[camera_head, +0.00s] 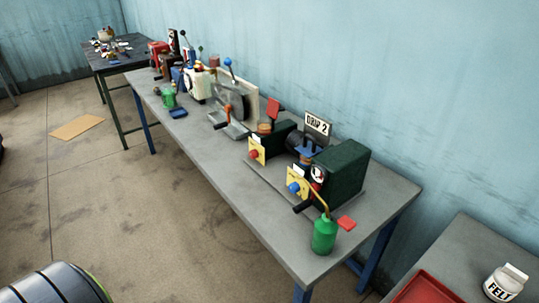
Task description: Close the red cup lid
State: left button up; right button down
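A red square lid (273,108) stands raised above a small amber cup (265,127) on the dark green machine on the long grey table. The lid appears tilted up and open; its hinge is too small to make out. A second flat red piece (347,222) lies near the table's right end, beside a green oil can (324,235) with a thin brass spout. I cannot tell whether this piece is a lid. Neither of my grippers is in view.
A "DRIP 2" sign (317,124) stands behind the dark green box (342,172). Several tools and machines crowd the far part of the long table (205,150). A red tray (425,290) and a white "FELT" jar (504,284) are at lower right.

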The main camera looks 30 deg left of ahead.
aim_at(274, 106)
jog(key=u, duration=0.75)
jog(key=i+j, duration=0.1)
jog(key=j, duration=0.15)
